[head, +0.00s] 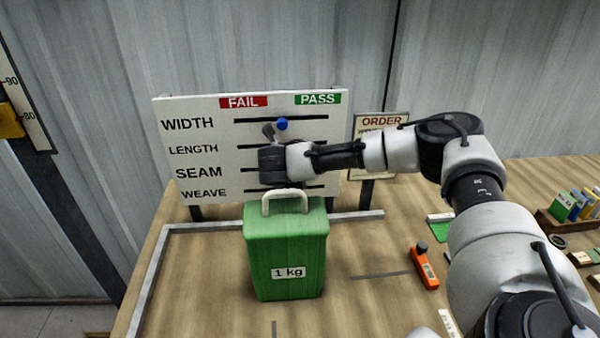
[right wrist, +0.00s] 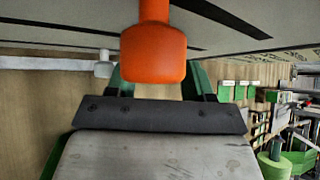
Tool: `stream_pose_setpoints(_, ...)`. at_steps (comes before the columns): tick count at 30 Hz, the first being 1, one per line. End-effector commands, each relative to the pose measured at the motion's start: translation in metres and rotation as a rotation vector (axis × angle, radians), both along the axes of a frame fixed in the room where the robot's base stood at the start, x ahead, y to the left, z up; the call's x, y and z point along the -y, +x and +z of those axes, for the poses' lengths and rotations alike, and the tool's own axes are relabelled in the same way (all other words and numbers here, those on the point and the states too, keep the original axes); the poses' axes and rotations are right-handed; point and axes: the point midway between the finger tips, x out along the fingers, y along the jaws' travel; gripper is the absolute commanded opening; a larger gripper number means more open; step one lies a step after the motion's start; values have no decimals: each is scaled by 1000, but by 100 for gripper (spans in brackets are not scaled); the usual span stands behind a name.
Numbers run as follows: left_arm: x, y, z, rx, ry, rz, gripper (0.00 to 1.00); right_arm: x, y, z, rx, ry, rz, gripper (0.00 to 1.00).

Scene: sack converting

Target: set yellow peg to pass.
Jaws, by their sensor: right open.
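A blue peg (head: 281,124) sits near the middle of the WIDTH slot. My right gripper (head: 268,148) is open in front of the board's middle and hides parts of the lower slots. In the right wrist view an orange peg (right wrist: 153,52) is close ahead of the gripper; contact cannot be told. A pale peg-like thing (right wrist: 103,67) is farther left. No yellow peg can be made out. My left gripper is out of view.
A green 1 kg container (head: 288,245) with a pale handle stands on the table (head: 190,290) just below my right gripper. An orange handheld tool (head: 425,267) lies to the right. An ORDER sign (head: 382,121) stands behind my right arm. The table's left part is clear.

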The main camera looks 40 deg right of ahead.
Motion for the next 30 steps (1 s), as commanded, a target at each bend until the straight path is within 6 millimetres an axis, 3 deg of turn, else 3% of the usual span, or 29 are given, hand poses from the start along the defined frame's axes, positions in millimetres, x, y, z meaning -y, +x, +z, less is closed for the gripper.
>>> stream_pose_setpoints(5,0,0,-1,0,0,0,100,-4,-1,3,1,1,2,52)
stream_pose_setpoints(18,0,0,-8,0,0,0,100,-46,-27,42,1,1,2,52)
stream_pose_setpoints(30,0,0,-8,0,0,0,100,-50,-30,48,0,0,0,52)
